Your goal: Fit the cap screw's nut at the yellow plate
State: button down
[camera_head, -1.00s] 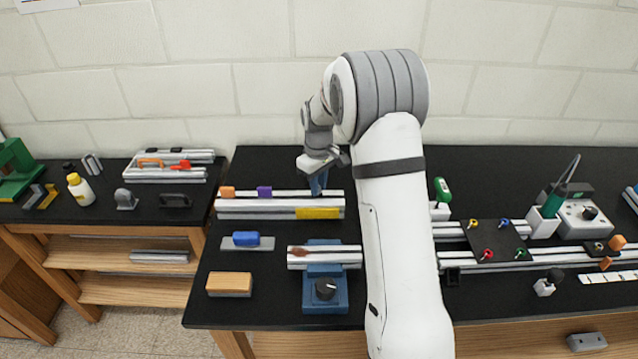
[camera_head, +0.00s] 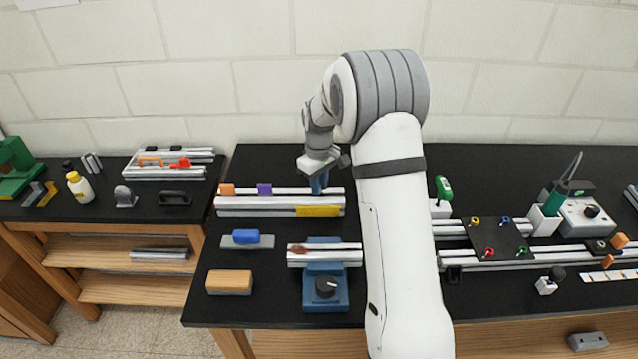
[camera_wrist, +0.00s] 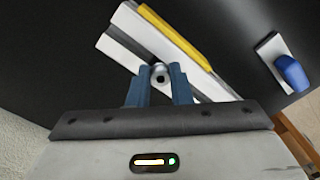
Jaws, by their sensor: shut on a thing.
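My gripper (camera_head: 318,184) points down over the right part of the long aluminium extrusion (camera_head: 235,203) at the back of the table. In the wrist view its blue fingers (camera_wrist: 161,88) are shut on a small round metal piece, the nut (camera_wrist: 160,72), with a dark hole in its middle. The yellow plate (camera_head: 318,211) lies along the front right of the extrusion; it also shows in the wrist view (camera_wrist: 175,37), beyond the fingers. The nut is over or at the extrusion; I cannot tell if it touches. The cap screw is not clearly visible.
An orange block (camera_head: 227,190) and a purple block (camera_head: 264,189) sit on the extrusion, left of my gripper. In front are a blue-handled tool (camera_head: 246,237), a blue vise (camera_head: 325,291) and a wooden-topped block (camera_head: 229,282). Bare black tabletop lies behind the extrusion.

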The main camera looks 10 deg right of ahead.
jog(key=shift+f+b, duration=0.4)
jog(key=shift+f, duration=0.3)
jog(key=c, duration=1.2)
grip_release()
jog(key=shift+c, duration=0.2)
jog(key=shift+r, duration=0.1)
notch_tip(320, 180, up, 8)
jog(key=shift+f+b, duration=0.15)
jog(key=shift+b, duration=0.45)
jog(key=s+r+m+t, duration=0.15)
jog(key=s+r, duration=0.25)
jog(key=s, duration=0.5)
jog(key=s+r+m, duration=0.2)
jog(key=s+r, duration=0.2)
jog(key=s, duration=0.4)
jog(key=s+f+m+t, duration=0.1)
jog(key=s+m, duration=0.2)
jog(key=s, duration=1.2)
jog(key=shift+s+a+f+t, duration=0.15)
jog(key=shift+s+f+t, duration=0.2)
jog(key=shift+f, duration=0.05)
